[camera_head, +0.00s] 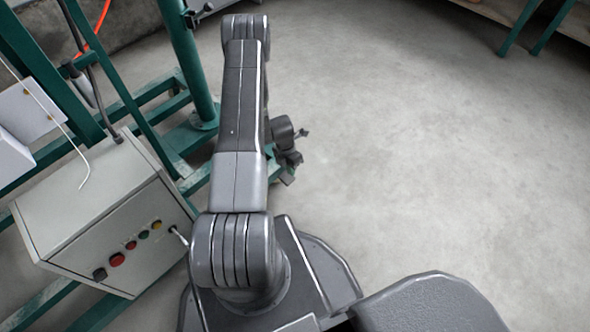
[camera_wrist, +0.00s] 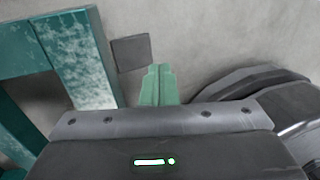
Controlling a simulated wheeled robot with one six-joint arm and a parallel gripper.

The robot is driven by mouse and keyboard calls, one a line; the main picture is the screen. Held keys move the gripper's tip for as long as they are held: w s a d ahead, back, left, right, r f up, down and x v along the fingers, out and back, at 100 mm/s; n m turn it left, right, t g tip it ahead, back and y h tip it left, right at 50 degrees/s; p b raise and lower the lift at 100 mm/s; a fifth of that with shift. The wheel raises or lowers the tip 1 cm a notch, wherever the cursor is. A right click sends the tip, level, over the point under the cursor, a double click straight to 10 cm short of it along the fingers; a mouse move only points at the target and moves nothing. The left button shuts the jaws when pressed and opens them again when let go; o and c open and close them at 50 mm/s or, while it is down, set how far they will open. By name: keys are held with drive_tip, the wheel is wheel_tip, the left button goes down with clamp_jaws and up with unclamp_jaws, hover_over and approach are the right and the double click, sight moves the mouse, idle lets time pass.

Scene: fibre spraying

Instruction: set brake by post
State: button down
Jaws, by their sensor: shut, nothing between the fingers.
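The green post (camera_head: 187,62) stands upright on a green base frame at the upper left of the head view, left of my arm. My gripper (camera_head: 287,179) is low over the floor, right of the frame, partly hidden by my arm. In the wrist view its green fingers (camera_wrist: 158,72) are together with nothing between them. A dark grey square plate (camera_wrist: 131,52) is just left of the fingertips, beside a worn green beam (camera_wrist: 76,58). I cannot tell whether the plate is the brake, nor whether the fingers touch it.
A grey control box (camera_head: 105,215) with several coloured buttons and a lever stands at the left, close to my arm. Green frame bars (camera_head: 150,105) run along the floor behind it. A bench with green legs (camera_head: 520,28) is at the upper right. The concrete floor (camera_head: 430,150) between is clear.

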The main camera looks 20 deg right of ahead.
wheel_tip(320, 180, up, 10)
drive_tip(key=s+p, duration=0.2)
drive_tip(key=shift+d, duration=0.4)
drive_tip(key=shift+w, duration=0.1)
